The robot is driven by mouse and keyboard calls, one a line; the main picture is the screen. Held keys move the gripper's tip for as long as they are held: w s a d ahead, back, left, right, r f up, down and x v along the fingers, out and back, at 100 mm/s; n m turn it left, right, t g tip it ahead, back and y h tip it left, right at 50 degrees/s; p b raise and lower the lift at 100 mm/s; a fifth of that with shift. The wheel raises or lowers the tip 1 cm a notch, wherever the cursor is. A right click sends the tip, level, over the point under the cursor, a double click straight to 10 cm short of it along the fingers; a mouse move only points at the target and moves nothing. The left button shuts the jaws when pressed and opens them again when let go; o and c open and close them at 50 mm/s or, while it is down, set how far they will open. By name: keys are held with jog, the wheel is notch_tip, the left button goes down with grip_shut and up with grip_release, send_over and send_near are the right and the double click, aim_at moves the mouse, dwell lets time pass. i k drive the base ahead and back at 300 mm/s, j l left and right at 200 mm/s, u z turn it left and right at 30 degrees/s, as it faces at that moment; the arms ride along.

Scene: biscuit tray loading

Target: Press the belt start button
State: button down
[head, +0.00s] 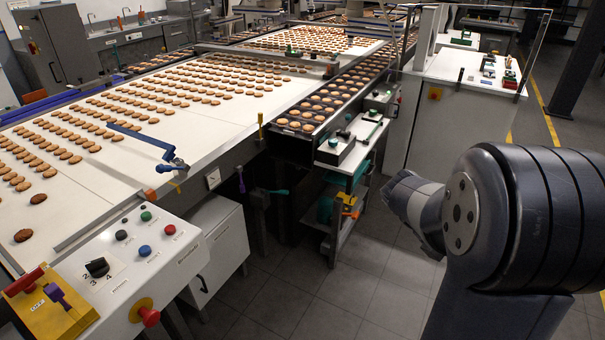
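A white control panel (196,228) slopes beside the belt at the lower left. It carries a green button (146,216), a black button (121,235), a blue button (145,250) and a red button (169,229). Their labels are too small to read, so I cannot tell from the lettering which one is the belt start button. The wide white belt (60,207) bears many rows of brown biscuits. My dark arm fills the right side, well apart from the panel. My gripper's fingers do not show.
A black rotary knob (97,267), a red mushroom button (149,317) on a yellow collar and a yellow box (62,318) with red and purple handles crowd the panel's near end. A small trolley (338,150) stands mid-picture. Grey tiled floor (300,297) is clear between panel and arm.

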aim_at(146, 217)
jog(key=i+u, duration=0.25)
jog(key=u, duration=0.2)
jog(key=i+u, duration=0.2)
jog(key=u, duration=0.3)
jog(key=i+l+u, duration=0.1)
jog(key=i+u, duration=0.15)
jog(key=u, duration=0.2)
jog(key=i+l+u, duration=0.2)
jog(key=u, duration=0.3)
jog(key=i+l+u, duration=0.15)
jog(key=u, duration=0.2)
jog(key=i+l+u, duration=0.65)
jog(key=k+j, duration=0.1)
jog(key=j, duration=0.05)
